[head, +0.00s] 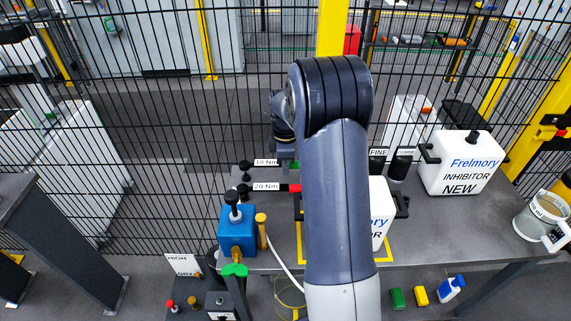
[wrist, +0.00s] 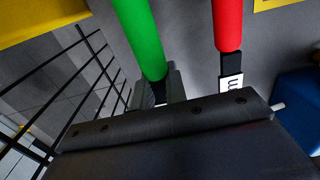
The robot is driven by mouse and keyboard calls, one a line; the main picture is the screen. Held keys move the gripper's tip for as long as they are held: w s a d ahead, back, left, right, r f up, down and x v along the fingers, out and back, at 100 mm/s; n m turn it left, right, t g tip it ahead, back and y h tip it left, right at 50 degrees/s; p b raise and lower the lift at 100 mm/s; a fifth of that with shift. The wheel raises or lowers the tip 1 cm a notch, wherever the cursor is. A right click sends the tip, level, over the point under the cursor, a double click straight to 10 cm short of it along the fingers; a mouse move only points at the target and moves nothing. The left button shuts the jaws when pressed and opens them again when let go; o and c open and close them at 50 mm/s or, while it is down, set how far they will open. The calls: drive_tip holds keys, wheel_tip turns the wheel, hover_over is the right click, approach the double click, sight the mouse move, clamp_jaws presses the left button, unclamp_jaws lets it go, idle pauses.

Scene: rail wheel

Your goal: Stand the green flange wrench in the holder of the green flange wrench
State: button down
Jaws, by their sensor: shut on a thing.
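The green flange wrench (wrist: 140,35) shows in the wrist view as a round green handle running from the top edge down to my gripper (wrist: 160,88). The grey jaws are shut on its lower end, and the dark gripper body hides what lies below. In the head view only a small green part of the wrench (head: 295,164) shows beside my arm, with a white "10 Nm" label (head: 265,162) and a dark round end to its left. A green piece (head: 234,270) stands at the front left; I cannot tell if it is the holder.
A red-handled wrench (wrist: 228,25) labelled "20 Nm" lies beside the green one. A blue box (head: 238,232) stands nearer on the left of the table (head: 455,225). White containers (head: 455,165) and a clear jug (head: 540,220) stand right. A mesh fence (head: 190,130) rises behind.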

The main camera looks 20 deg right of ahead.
drive_tip(key=shift+f+b, duration=0.5)
drive_tip(key=shift+f, duration=0.3)
drive_tip(key=c, duration=1.3)
unclamp_jaws()
drive_tip(key=shift+c, duration=0.2)
wheel_tip(320, 180, up, 11)
drive_tip(key=shift+f+b, duration=0.1)
drive_tip(key=shift+b, duration=0.35)
wheel_tip(320, 180, down, 10)
drive_tip(key=shift+f+p, duration=0.1)
drive_tip(key=shift+p, duration=0.65)
